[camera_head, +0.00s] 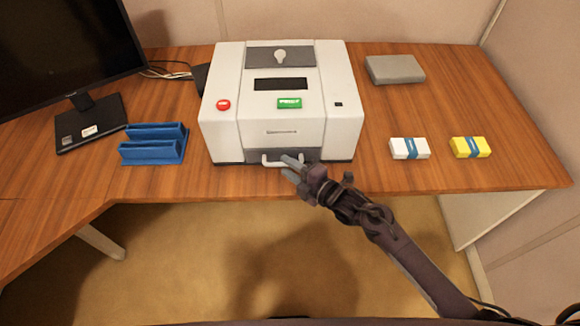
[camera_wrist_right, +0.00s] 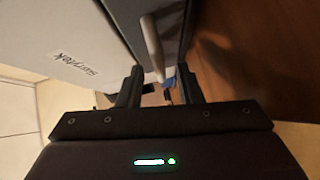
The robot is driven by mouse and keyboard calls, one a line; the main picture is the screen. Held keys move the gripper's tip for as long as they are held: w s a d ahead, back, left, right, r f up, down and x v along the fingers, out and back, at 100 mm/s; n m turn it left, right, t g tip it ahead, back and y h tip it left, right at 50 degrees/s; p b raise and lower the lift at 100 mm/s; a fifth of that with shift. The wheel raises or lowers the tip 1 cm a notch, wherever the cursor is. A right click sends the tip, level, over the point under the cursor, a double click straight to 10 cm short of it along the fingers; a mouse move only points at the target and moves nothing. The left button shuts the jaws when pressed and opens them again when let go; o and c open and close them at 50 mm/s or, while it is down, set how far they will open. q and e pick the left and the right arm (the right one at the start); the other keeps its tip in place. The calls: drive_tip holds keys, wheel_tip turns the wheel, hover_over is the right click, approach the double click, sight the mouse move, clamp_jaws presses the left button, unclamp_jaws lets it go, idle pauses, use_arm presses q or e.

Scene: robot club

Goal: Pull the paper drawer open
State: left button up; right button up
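The paper drawer (camera_head: 312,155) is a dark grey panel low on the front of a white printer (camera_head: 220,133), and it looks closed. Its pale bar handle (camera_head: 268,162) faces the table's front edge. My right gripper (camera_head: 290,166) is at the right part of the handle. In the right wrist view, the handle (camera_wrist_right: 152,42) runs toward the space between the two fingers (camera_wrist_right: 160,88). The fingers are apart and do not look shut on it. The drawer's front (camera_wrist_right: 135,20) lies behind the handle. My left gripper is not in view.
A blue rack (camera_head: 153,153) stands left of the printer, and a monitor (camera_head: 65,45) is farther left. A grey box (camera_head: 395,69), a white pack (camera_head: 409,149) and a yellow pack (camera_head: 470,148) lie to the right. Open floor (camera_head: 190,250) lies before the table.

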clamp_jaws()
idle(0.3)
drive_tip(key=s+p, duration=0.6)
drive_tip(key=s, duration=1.2)
unclamp_jaws()
